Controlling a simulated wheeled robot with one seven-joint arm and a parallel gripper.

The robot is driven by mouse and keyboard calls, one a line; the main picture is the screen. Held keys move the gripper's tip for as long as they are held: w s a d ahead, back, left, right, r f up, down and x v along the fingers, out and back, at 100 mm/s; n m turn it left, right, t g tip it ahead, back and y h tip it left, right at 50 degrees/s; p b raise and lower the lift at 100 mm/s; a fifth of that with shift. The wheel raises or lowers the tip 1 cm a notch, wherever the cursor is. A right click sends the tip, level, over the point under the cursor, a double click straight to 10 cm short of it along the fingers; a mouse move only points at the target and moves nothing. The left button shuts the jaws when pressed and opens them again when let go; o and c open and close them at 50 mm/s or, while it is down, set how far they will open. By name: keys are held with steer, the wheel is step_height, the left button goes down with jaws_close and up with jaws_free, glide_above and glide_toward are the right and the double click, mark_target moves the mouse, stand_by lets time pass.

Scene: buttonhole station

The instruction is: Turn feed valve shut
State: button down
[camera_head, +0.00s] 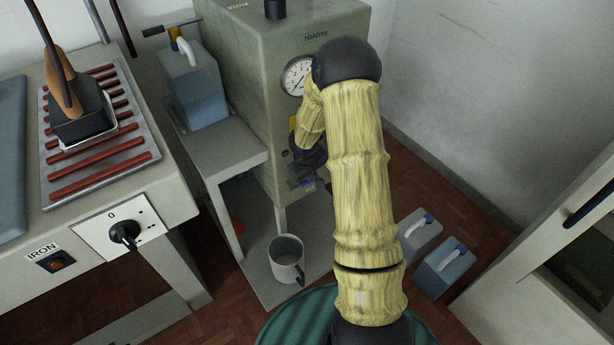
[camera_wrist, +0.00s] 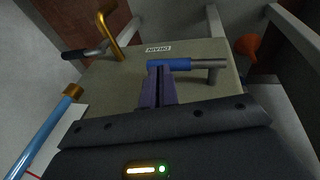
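My gripper (camera_wrist: 157,72) is low at the boiler's front. Its purple fingers are close together, with a thin dark gap. Their tips are at a blue-sleeved lever (camera_wrist: 175,64) beside a label reading DRAIN, upside down (camera_wrist: 159,48). I cannot tell if they touch it. In the head view my arm hides much of the front.
A water container (camera_head: 196,88) stands on a grey stand (camera_head: 225,155). A grey mug (camera_head: 287,258) is below. Two containers (camera_head: 447,267) stand on the floor at right. An ironing table (camera_head: 150,190) is at left. A brass bent pipe (camera_wrist: 107,25) and black-handled lever (camera_wrist: 82,53) are near my gripper.

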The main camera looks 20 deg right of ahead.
stand_by(0.3)
steer(key=p+v, duration=0.6)
steer(key=v, duration=1.1)
steer(key=shift+r+p, duration=0.15)
steer(key=shift+p, duration=0.25)
steer(key=shift+a, duration=0.1)
steer(key=s+a+r+m+y, duration=0.1)
steer(key=s+a+r, duration=0.35)
steer(key=s, duration=0.45)
steer(key=s+a+r+m+y, duration=0.1)
steer(key=s+a+r, duration=0.35)
steer(key=s, duration=0.35)
steer(key=w+r+p+v, duration=0.1)
steer(key=w+p+v, duration=0.2)
steer(key=p+v, duration=1.1)
steer(key=w+p+v, duration=0.4)
steer(key=p+v, duration=1)
steer(key=p, duration=0.2)
steer(key=shift+v, duration=0.8)
steer(key=shift+d, duration=0.15)
